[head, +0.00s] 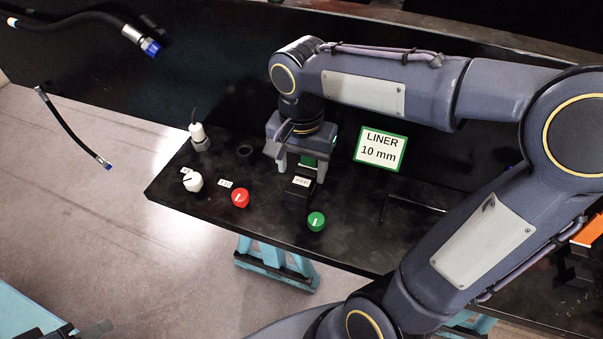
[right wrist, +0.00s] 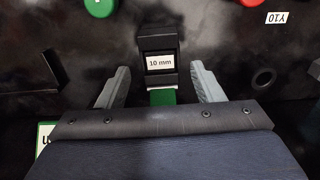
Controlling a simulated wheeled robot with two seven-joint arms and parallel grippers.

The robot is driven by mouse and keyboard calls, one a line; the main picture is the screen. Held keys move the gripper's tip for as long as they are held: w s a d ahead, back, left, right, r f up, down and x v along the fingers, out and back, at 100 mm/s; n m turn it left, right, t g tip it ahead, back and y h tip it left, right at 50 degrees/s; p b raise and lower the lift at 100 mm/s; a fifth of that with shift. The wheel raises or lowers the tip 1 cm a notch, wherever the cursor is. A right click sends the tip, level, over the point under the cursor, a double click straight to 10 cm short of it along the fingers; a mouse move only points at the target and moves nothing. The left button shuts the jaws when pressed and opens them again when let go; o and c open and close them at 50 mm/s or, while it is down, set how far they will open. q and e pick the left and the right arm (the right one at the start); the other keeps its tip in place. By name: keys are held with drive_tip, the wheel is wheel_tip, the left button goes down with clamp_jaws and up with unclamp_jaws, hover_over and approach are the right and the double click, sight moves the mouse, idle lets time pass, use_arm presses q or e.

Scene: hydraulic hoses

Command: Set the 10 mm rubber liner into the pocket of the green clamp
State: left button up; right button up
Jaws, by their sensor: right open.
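My right gripper (head: 302,168) points down over the black bench, open, with its two grey fingers apart. A green part (head: 309,160), which looks like the green clamp, lies between the fingers and is mostly hidden by the gripper. In the right wrist view the green part (right wrist: 162,97) shows between the open fingers (right wrist: 160,75), with a gap on each side. A black block (right wrist: 160,45) with a "10 mm" label stands directly beyond it; the block (head: 298,190) also shows in the head view. I cannot tell which piece is the rubber liner. My left gripper is not in view.
A "LINER 10 mm" sign (head: 381,150) stands right of the gripper. White (head: 193,182), red (head: 240,198) and green (head: 316,221) knobs sit along the front. Hoses (head: 75,135) hang at far left.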

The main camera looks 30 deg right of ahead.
sight(302, 183)
wheel_tip(302, 183, up, 4)
drive_tip(key=shift+r, duration=0.1)
idle(0.6)
